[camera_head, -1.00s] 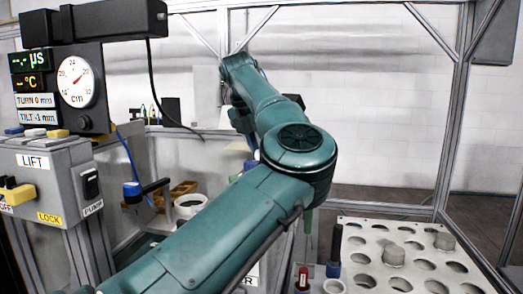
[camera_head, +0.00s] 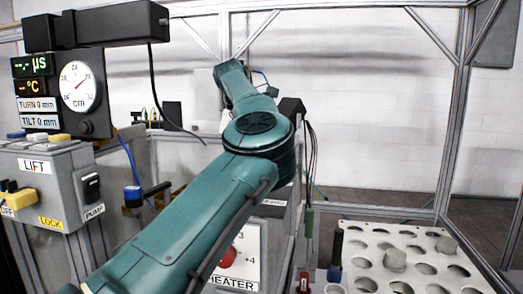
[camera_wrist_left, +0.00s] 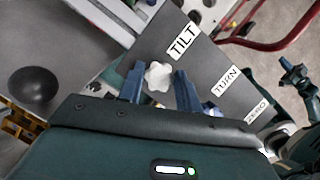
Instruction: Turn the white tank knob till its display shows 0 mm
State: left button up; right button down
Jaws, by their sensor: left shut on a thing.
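The white lobed knob (camera_wrist_left: 158,76) sits by the TILT label on a dark panel (camera_wrist_left: 205,70) in the left wrist view. My left gripper (camera_wrist_left: 160,88) is shut on it, with one blue finger on each side. In the head view the knob and this gripper are hidden behind my teal arm. The TILT display (camera_head: 39,120) reads 0 mm, and the TURN display (camera_head: 38,104) above it also reads 0 mm. My right gripper is not in view.
A bluish part (camera_wrist_left: 211,108) shows near the TURN label, partly hidden. The LIFT box (camera_head: 40,185) stands at left. A white rack with holes (camera_head: 400,240) is at lower right.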

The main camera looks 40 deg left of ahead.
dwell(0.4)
pick_arm(q)
jog(key=o, duration=1)
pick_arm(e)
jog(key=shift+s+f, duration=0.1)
pick_arm(q)
jog(key=p+v, duration=0.3)
jog(key=v, duration=1)
jog(key=shift+r, duration=0.1)
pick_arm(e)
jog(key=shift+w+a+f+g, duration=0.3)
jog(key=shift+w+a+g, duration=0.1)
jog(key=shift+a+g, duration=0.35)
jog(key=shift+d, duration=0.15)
